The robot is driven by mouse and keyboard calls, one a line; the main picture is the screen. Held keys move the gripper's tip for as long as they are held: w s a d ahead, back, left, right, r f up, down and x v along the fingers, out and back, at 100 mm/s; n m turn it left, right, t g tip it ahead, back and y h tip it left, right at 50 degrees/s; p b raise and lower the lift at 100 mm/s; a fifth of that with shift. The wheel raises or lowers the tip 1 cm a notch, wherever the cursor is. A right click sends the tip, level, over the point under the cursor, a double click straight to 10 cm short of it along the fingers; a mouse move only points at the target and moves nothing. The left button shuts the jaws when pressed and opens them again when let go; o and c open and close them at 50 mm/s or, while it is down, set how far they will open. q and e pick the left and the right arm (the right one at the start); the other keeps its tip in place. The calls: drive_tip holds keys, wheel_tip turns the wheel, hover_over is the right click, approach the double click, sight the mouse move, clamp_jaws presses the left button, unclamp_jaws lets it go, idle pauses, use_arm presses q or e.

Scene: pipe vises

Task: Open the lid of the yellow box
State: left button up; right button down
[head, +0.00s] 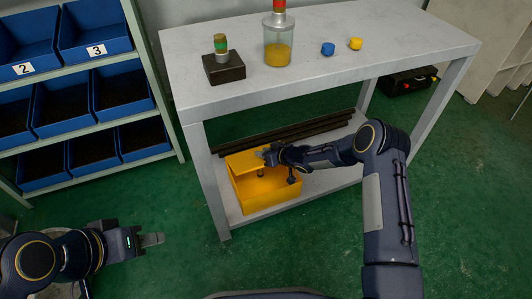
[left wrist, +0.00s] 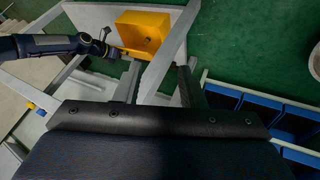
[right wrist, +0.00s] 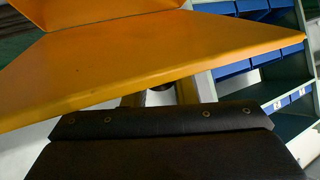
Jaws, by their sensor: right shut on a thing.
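The yellow box (head: 262,200) stands on the lower shelf of a grey table. Its lid (head: 243,163) is raised at the back left, and part of the lit inside shows. My right gripper (head: 264,156) is shut on the lid's edge; its fingertips are partly hidden. The lid (right wrist: 150,65) fills much of the right wrist view as a slanted orange panel. The box also shows in the left wrist view (left wrist: 145,35). My left gripper (head: 152,240) is empty, away from the table at the lower left, with its fingers apart.
Dark pipes (head: 290,132) lie behind the box on the lower shelf. The tabletop (head: 380,75) above holds a vise block (head: 223,68), a jar (head: 278,45) and two small caps. A rack of blue bins (head: 92,150) stands at the left. Green floor is clear in front.

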use_arm(q)
drive_tip(key=shift+r+p, duration=0.5)
drive_tip(key=shift+r, duration=0.3)
